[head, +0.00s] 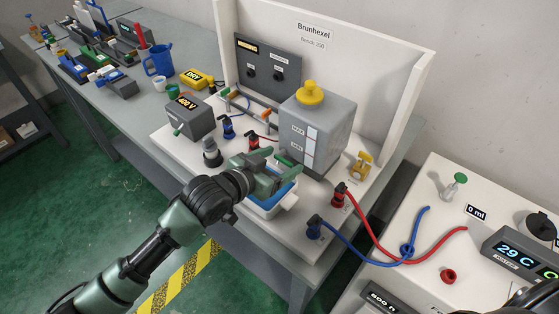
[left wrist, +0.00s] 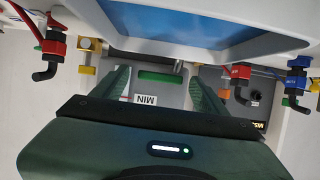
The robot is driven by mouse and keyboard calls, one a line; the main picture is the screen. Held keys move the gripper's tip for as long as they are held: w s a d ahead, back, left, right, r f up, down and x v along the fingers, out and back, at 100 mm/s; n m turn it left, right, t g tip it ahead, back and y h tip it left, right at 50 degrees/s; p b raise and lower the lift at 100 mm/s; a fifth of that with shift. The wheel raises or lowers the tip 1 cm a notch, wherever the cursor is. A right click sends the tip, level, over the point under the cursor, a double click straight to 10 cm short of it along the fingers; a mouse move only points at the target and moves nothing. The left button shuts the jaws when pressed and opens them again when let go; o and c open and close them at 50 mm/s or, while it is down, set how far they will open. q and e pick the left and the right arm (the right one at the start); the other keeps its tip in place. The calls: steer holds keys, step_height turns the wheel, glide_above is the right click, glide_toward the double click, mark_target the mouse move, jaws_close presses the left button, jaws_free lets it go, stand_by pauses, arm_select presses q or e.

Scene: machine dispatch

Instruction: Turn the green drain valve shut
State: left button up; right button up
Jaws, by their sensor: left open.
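The green drain valve (head: 284,159) is at the foot of the grey tank (head: 318,118), low on its front side. In the left wrist view its green handle (left wrist: 160,77) lies crosswise, beside the MIN label. My left gripper (head: 283,162) is open, with its fingers spread on either side of the valve. In the left wrist view the two fingers (left wrist: 160,84) point at the tank with the handle between them, and I see no contact. A tray of blue liquid (head: 283,198) sits below the valve, partly hidden by my gripper.
Red (head: 338,196) and blue (head: 315,227) hose fittings stand right of the tray. A yellow valve (head: 361,164) is right of the tank. A grey meter (head: 187,116) and a dark cylinder (head: 211,151) stand left. A white back panel (head: 385,70) closes off the rear.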

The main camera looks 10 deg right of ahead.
arm_select(q)
steer(key=b+v, duration=0.1)
steer(key=v, duration=0.7)
steer(key=shift+f, duration=0.1)
